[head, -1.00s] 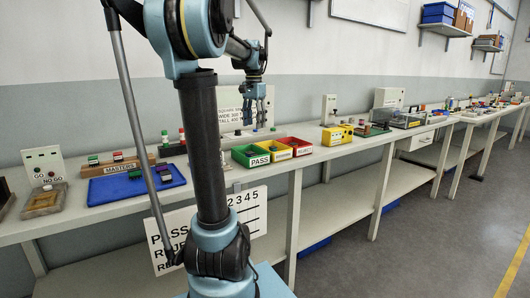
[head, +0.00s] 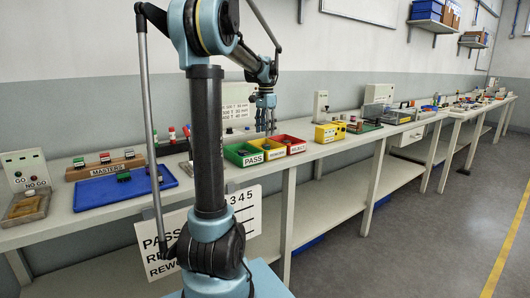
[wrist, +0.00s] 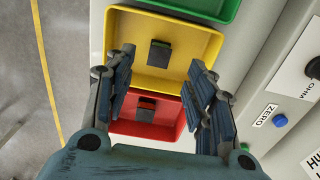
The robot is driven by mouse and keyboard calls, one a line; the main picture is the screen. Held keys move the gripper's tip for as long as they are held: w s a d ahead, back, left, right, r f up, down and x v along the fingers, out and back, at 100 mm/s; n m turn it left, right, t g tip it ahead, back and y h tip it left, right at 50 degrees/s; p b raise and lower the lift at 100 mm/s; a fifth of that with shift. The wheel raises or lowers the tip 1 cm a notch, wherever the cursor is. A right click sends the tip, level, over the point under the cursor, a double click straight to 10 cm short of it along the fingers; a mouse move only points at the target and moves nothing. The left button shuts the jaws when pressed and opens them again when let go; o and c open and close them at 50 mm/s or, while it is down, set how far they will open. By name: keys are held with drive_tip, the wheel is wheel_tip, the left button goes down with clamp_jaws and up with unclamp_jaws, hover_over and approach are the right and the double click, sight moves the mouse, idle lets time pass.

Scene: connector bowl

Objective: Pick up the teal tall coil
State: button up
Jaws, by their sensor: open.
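My gripper (head: 265,131) is open and empty above the sorting bins in the head view. In the wrist view its spread fingers (wrist: 162,68) frame the yellow bin (wrist: 206,48) and the red bin (wrist: 122,127). A dark block with a greenish top (wrist: 159,53) lies in the yellow bin, and a dark block with a reddish mark (wrist: 147,105) lies in the red bin. A small green-topped dark part (head: 124,176) stands on the blue tray (head: 97,195) at left. I cannot tell which part, if any, is the teal tall coil.
The green PASS bin (wrist: 185,6) adjoins the yellow one. The MASTERS rack (head: 105,170) stands behind the blue tray. A yellow box (head: 326,133) stands right of the bins. A panel with a blue button (wrist: 280,121) flanks them in the wrist view.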

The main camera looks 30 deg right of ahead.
sight(266, 145)
drive_tip(key=shift+d+f, duration=0.2)
drive_tip(key=shift+f, duration=4.15)
drive_tip(key=c, duration=1.2)
